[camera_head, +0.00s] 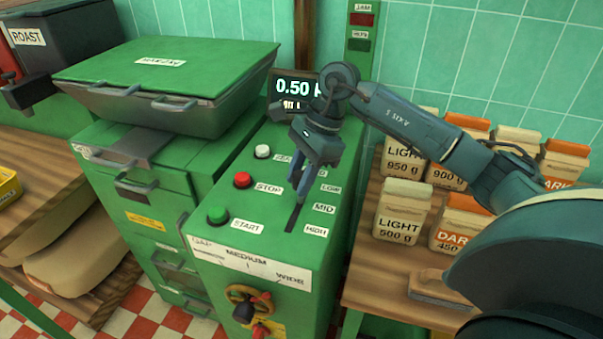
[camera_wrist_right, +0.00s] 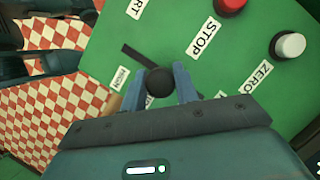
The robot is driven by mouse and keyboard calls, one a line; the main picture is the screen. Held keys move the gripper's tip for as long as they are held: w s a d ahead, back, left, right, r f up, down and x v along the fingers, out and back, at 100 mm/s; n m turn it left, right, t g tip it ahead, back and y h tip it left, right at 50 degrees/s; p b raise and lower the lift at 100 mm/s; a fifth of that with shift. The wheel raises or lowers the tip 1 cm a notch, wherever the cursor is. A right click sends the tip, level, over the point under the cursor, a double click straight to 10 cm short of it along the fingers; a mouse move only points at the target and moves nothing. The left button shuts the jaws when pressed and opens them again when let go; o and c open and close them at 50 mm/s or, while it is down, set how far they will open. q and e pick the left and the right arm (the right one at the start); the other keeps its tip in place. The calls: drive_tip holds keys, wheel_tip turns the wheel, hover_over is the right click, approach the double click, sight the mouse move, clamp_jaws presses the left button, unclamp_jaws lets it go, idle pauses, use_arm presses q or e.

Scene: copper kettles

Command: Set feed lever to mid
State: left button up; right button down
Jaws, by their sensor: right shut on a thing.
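The feed lever shows as a round black knob (camera_wrist_right: 159,82) in the right wrist view, between the two blue fingers. My right gripper (camera_wrist_right: 172,84) is shut on it. In the head view my right gripper (camera_head: 301,186) points down at the green machine's sloped top and hides the lever. The dark lever slot (camera_head: 293,218) runs beside the labels LOW (camera_head: 331,189), MID (camera_head: 323,208) and HIGH (camera_head: 315,230). Its bare part lies toward HIGH, so the lever is away from that end. Its exact setting is hidden by the gripper. My left gripper is not in view.
Left of the slot are a green START button (camera_head: 217,215), a red STOP button (camera_head: 242,180) and a white button (camera_head: 262,152). A display (camera_head: 296,88) reads 0.50. A handwheel (camera_head: 252,302) is on the front. Coffee bags (camera_head: 401,208) stand on the right table.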

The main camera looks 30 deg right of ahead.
drive_tip(key=c, duration=1.1)
unclamp_jaws()
drive_tip(key=shift+o, duration=0.2)
drive_tip(key=shift+d+r, duration=0.25)
drive_tip(key=shift+r, duration=0.25)
drive_tip(key=b+v, duration=0.1)
drive_tip(key=v, duration=1.1)
drive_tip(key=shift+a+r, duration=0.1)
